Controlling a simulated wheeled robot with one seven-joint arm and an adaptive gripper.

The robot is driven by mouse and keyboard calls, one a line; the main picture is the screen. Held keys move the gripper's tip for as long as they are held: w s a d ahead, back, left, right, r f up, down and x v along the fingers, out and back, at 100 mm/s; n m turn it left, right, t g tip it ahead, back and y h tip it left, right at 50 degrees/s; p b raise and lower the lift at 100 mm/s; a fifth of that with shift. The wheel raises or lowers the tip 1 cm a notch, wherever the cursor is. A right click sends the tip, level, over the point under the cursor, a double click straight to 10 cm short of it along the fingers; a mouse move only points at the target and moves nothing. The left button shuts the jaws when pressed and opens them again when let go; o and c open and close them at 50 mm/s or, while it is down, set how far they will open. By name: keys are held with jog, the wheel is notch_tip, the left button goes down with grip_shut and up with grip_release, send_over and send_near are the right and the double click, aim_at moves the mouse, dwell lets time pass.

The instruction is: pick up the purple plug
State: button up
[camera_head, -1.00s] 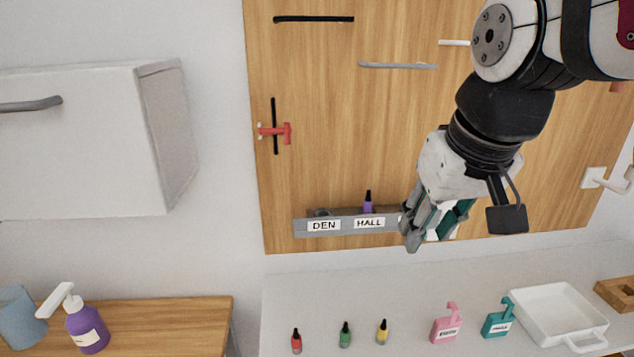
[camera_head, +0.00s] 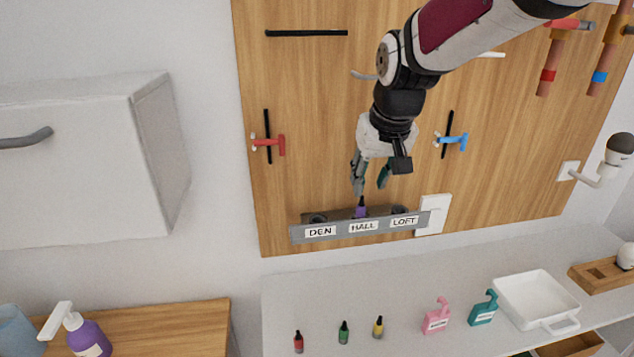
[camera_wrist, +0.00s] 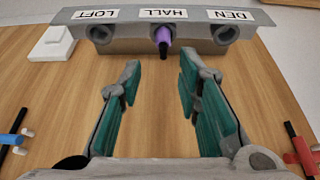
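The purple plug (camera_head: 361,208) stands in the HALL socket of the grey labelled rack (camera_head: 332,232) on the wooden board. In the wrist view the purple plug (camera_wrist: 163,38) sits in the middle socket, its dark tip pointing toward my gripper. My gripper (camera_head: 370,191) hangs just above the plug. In the wrist view my gripper (camera_wrist: 160,72) is open and empty, with its two fingers on either side of the line to the plug and short of it. The DEN and LOFT sockets hold nothing that I can see.
A white switch plate (camera_head: 433,214) is right of the rack. Red (camera_head: 268,142) and blue (camera_head: 452,139) handles sit on black slots either side. Below, red, green and yellow small bottles, pink and teal dispensers and a white tray (camera_head: 538,302) stand on the counter.

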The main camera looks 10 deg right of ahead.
aim_at(363, 197)
jog(key=shift+a+p+x, duration=0.15)
jog(key=shift+p+x, duration=0.1)
jog(key=shift+x, duration=1.15)
jog(key=shift+a+p+x, duration=0.1)
jog(key=shift+p+x, duration=0.15)
jog(key=shift+x, duration=1.2)
grip_shut()
